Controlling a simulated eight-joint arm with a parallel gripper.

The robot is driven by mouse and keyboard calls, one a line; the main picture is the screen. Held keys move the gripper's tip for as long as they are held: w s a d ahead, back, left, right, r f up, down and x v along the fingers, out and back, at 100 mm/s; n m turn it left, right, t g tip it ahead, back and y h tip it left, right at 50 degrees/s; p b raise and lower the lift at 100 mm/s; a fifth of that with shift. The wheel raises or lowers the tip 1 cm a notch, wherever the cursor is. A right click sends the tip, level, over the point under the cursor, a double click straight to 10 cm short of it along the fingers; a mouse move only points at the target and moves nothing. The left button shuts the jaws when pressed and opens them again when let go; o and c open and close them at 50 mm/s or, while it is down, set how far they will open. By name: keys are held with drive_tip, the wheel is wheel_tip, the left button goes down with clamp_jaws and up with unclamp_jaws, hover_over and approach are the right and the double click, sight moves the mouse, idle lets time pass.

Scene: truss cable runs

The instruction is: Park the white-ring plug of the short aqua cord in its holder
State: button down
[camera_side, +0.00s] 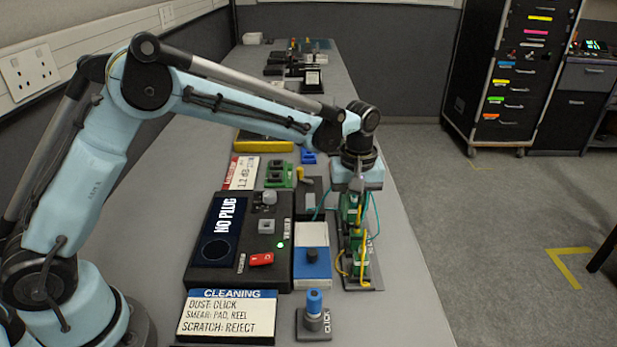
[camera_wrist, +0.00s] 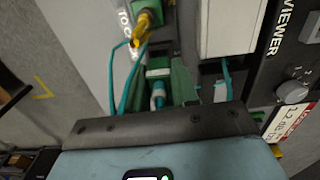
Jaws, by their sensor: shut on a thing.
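My gripper (camera_side: 354,207) points down over a narrow grey plate (camera_side: 365,281) carrying green connectors (camera_side: 357,246). It is shut on a plug (camera_wrist: 158,88) with a pale band and an aqua cord, seen partly behind the wrist's dark edge. A yellow plug (camera_wrist: 146,22) sits in a green connector nearby. I cannot make out the white-ring plug's holder for certain.
Left of the plate are a blue-and-white box (camera_side: 312,262) and a black viewer (camera_side: 237,240) reading NO PLUG. A blue-capped clicker (camera_side: 314,315) and a cleaning sign (camera_side: 228,314) stand in front. The table's right strip is clear.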

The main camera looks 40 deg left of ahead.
drive_tip(key=shift+f, duration=0.8)
idle(1.9)
drive_tip(key=c, duration=0.8)
unclamp_jaws()
drive_tip(key=shift+r, duration=0.1)
drive_tip(key=shift+r, duration=2.35)
drive_tip(key=shift+r, duration=2.05)
